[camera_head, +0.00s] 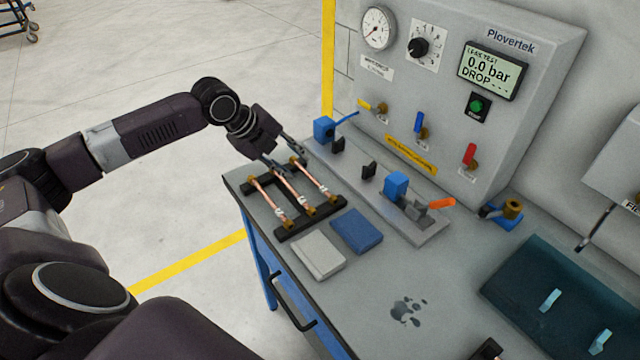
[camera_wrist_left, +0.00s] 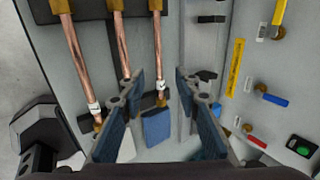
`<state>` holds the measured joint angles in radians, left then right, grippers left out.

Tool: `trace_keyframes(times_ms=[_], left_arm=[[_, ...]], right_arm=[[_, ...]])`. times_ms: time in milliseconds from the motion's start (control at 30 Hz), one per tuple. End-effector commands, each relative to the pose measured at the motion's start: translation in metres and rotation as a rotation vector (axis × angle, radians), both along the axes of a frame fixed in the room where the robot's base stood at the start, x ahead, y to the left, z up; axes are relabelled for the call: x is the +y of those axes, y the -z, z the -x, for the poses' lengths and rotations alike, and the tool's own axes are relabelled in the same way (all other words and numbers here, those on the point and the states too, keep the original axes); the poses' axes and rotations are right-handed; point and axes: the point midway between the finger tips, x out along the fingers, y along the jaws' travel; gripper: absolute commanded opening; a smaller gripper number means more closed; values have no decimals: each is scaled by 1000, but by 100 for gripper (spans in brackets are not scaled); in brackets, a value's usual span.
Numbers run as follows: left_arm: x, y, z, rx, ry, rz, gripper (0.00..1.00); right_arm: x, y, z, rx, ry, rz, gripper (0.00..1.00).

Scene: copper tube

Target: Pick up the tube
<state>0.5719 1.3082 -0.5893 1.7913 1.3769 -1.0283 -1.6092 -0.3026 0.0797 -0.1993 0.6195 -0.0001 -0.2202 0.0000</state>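Three copper tubes with brass ends lie side by side across a black rack (camera_head: 330,209) on the bench: a left tube (camera_head: 268,201), a middle tube (camera_head: 291,190) and a right tube (camera_head: 316,179). My left gripper (camera_head: 289,158) is over the far end of the rack, near the middle and right tubes. In the left wrist view, my left gripper (camera_wrist_left: 158,78) is open, with blue finger pads spread. The right tube (camera_wrist_left: 157,45) appears between the fingers, and the middle tube (camera_wrist_left: 120,45) lies beside the left finger. Contact cannot be told. My right gripper is out of view.
A grey pad (camera_head: 318,256) and a blue pad (camera_head: 356,231) lie near the rack. A fixture (camera_head: 410,212) with blue blocks and an orange handle stands right of them, below the test panel (camera_head: 440,90). A dark teal mat (camera_head: 560,300) lies at the right.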

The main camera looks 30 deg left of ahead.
Motion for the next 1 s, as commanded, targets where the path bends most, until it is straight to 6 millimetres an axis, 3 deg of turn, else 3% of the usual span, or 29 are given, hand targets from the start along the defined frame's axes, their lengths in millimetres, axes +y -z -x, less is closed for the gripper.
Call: trace_keyframes(times_ms=[100,700,1000], left_arm=[[-1,8,-3,0,0,2,30],[-19,66,-35,0,-1,1,30],[-20,70,-36,0,-1,-1,29]], right_arm=[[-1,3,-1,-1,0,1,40],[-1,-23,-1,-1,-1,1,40],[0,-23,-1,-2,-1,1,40]])
